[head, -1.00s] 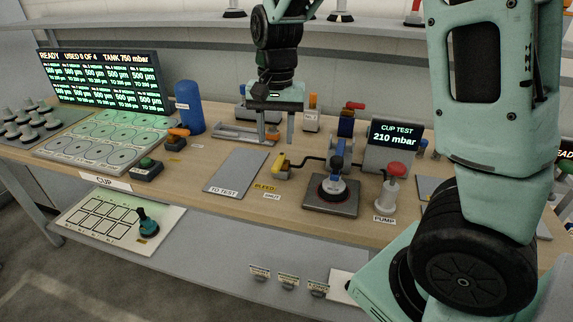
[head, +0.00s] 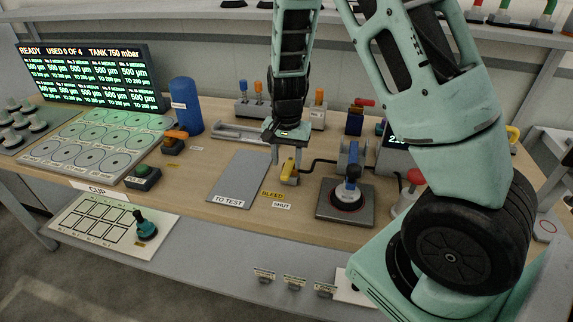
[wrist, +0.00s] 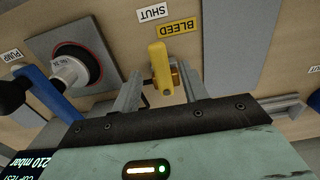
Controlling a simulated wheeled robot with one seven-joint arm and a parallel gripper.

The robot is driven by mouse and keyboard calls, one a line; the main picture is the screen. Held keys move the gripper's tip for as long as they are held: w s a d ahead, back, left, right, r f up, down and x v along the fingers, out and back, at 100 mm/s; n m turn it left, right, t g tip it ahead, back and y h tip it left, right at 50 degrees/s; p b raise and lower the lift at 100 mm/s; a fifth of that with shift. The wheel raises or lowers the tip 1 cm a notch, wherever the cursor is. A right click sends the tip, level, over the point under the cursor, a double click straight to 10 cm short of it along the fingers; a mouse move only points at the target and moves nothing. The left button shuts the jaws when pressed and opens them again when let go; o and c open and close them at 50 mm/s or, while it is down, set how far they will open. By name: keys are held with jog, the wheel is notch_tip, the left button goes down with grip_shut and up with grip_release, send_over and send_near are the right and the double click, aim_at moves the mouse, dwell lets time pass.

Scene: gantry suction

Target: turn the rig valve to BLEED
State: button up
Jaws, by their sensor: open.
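The rig valve has a yellow handle (head: 289,168) on a brass-coloured body, on the bench behind the yellow BLEED label (head: 273,194) and the white SHUT label (head: 282,205). My gripper (head: 286,153) is open, pointing down at the valve. In the wrist view the yellow handle (wrist: 159,62) stands between the two open fingers of my gripper (wrist: 160,76), with a gap on each side. Its near end lies beside the BLEED label (wrist: 177,27); the SHUT label (wrist: 152,12) is just beyond. Which label the handle indicates is hard to tell.
A cup stand with a blue lever (head: 351,175) sits right of the valve, joined by a black hose. A red-topped pump (head: 414,178) is partly hidden by my arm. The grey TO TEST plate (head: 240,180) lies flat to the left, with a blue cylinder (head: 186,106) beyond.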

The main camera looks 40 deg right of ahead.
jog(key=shift+f, duration=1.35)
grip_shut()
jog(key=shift+r, duration=0.1)
jog(key=shift+w+d+m+p, duration=0.15)
jog(key=shift+w+m+p, duration=0.95)
jog(key=shift+m+p, duration=1.35)
jog(key=shift+w+d+m+p, duration=0.15)
jog(key=shift+w+m+p, duration=1.05)
jog(key=shift+m, duration=2.35)
jog(key=shift+w+d+m+p, duration=0.15)
jog(key=shift+w+m+p, duration=0.85)
jog(key=shift+m+p, duration=1.5)
jog(key=shift+m+b, duration=0.55)
jog(key=shift+m, duration=0.05)
